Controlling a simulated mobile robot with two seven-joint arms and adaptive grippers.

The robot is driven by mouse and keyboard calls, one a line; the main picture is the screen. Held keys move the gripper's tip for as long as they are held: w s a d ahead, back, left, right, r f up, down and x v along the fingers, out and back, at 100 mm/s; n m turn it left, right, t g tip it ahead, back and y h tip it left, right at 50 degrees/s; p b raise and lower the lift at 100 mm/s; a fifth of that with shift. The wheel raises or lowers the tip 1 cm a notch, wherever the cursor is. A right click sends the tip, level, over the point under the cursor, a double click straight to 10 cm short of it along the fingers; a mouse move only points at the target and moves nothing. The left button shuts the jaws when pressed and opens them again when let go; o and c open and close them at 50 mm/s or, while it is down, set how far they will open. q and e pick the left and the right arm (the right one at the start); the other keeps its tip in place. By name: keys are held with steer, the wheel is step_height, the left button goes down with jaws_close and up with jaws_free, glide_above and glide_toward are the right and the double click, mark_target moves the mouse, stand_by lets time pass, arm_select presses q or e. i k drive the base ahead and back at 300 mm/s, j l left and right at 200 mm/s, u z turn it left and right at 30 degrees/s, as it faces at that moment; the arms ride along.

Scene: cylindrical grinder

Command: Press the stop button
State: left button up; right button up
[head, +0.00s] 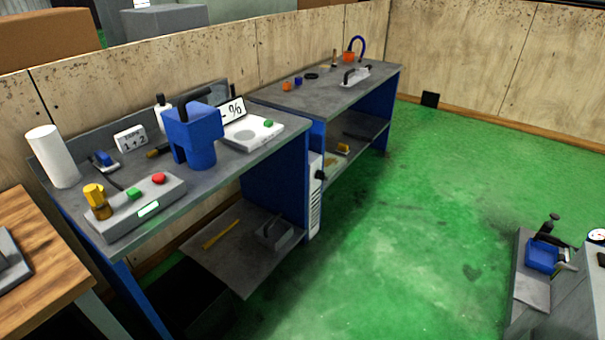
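A grey control box (140,209) sits at the near front left of the blue-framed workbench. On its top are a round red button (158,178), a green button (134,193) to its left, and a yellow knob (95,193) at the left end. A small lit green-white panel (149,209) is on its front. No labels can be read on the buttons. Another device, a white unit (252,134) farther right, carries a green button (268,123). Neither of my grippers shows in the head view.
A blue machine (193,132) stands behind the box on the bench, and a white roll (53,156) is at the left. A wooden table (38,270) is at the near left. A grey machine (565,290) is at the lower right. The green floor (430,210) between is clear.

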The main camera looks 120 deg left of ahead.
mark_target(158, 179)
steer(key=u, duration=5.15)
